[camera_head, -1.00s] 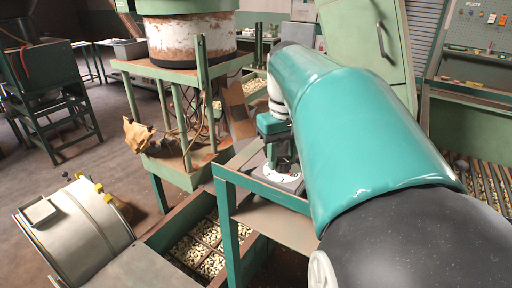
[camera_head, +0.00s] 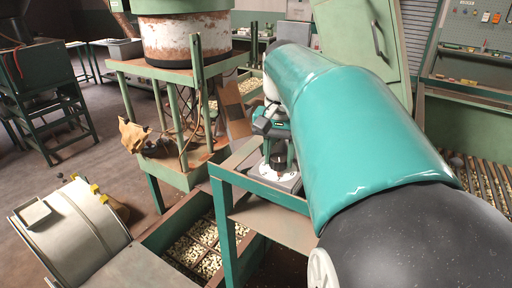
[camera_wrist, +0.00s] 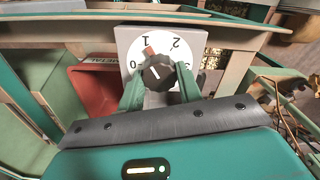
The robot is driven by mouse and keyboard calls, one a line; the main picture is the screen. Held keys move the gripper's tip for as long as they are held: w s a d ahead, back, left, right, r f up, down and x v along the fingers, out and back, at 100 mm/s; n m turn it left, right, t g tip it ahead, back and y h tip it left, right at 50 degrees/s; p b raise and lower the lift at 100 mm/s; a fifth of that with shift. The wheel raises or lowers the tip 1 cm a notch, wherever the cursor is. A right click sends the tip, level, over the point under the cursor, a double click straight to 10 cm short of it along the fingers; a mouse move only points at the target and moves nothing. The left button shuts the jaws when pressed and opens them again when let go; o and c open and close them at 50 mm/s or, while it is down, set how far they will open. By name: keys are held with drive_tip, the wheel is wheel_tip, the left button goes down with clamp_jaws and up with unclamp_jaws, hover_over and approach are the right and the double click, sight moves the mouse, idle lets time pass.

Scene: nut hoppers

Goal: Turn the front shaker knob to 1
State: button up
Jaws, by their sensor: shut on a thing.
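The shaker knob (camera_wrist: 158,73) is black with a red pointer and sits on a white round dial (camera_wrist: 187,54) numbered 0 to 3. In the wrist view the red pointer (camera_wrist: 149,52) is just below the 1, close to it. My gripper (camera_wrist: 160,87) has its two green fingers on either side of the knob, shut on it. In the head view my gripper (camera_head: 279,157) reaches down over the dial (camera_head: 266,173), which lies on a grey box on a green stand. The knob is small and partly hidden by the fingers there.
A green metal stand (camera_head: 222,215) carries the dial box. A rusty hopper (camera_head: 187,40) on a green frame stands behind it to the left. Trays of nuts (camera_head: 205,245) lie below. A red chute (camera_wrist: 95,92) is left of the dial in the wrist view.

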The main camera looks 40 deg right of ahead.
sight(279, 156)
drive_tip(key=shift+w, duration=0.1)
idle(0.3)
drive_tip(key=o, duration=1)
drive_tip(key=shift+w+d, duration=0.1)
wheel_tip(279, 156, up, 14)
drive_tip(key=shift+s, duration=0.2)
drive_tip(key=s+a+f+n+t, duration=0.2)
drive_tip(key=a+f+n, duration=0.3)
drive_tip(key=a+f, duration=0.6)
drive_tip(key=s+a+f+n+t, duration=0.2)
drive_tip(key=a+f+n, duration=0.4)
drive_tip(key=a+f, duration=0.6)
drive_tip(key=shift+s+t, duration=0.3)
drive_tip(key=shift+t, duration=0.5)
